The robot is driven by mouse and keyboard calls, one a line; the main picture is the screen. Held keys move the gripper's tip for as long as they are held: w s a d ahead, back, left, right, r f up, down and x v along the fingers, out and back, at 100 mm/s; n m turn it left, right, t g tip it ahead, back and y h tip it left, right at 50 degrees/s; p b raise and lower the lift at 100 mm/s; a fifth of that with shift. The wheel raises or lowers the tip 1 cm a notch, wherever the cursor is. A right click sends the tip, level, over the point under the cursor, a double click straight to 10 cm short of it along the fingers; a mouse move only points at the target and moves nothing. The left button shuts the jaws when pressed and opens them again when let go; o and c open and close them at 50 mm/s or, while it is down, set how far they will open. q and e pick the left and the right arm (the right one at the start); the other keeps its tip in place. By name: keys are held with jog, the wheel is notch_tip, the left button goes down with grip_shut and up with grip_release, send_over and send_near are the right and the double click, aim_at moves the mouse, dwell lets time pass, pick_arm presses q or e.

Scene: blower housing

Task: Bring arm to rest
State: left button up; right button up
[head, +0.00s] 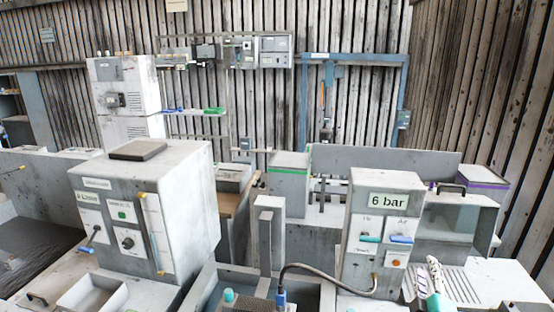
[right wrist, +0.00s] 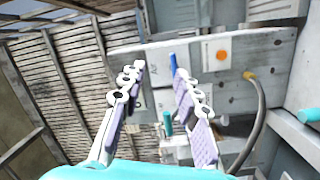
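My right gripper (head: 434,262) shows at the lower right of the head view, just right of the grey "6 bar" box (head: 363,285). In the right wrist view its two fingers (right wrist: 157,64) are spread, with nothing held between them. The box's panel (right wrist: 200,88) lies beyond the fingers, turned sideways. Its blue handle (head: 401,239) and teal handle (head: 369,238) both show. In the wrist view the blue handle (right wrist: 172,62) appears by a fingertip; I cannot tell whether they touch. My left gripper is not in view.
A dark hose (head: 320,269) runs from a blue connector (head: 281,297) to the "6 bar" box. A large grey control box (head: 188,215) stands at the left. A glass-fronted case (head: 458,222) and a ribbed bench (head: 505,283) lie near my right gripper.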

jog(key=s+a+f+m+g+y, duration=0.3)
jog(key=s+a+f, duration=0.4)
jog(key=a, duration=0.3)
jog(key=s+a+f+m+g+y, duration=0.4)
jog(key=s+a+f+m+g, duration=0.2)
jog(key=a, duration=0.4)
notch_tip(320, 180, down, 2)
jog(key=shift+s+a+f+b, duration=0.2)
jog(key=shift+s+b, duration=0.1)
jog(key=shift+s, duration=0.4)
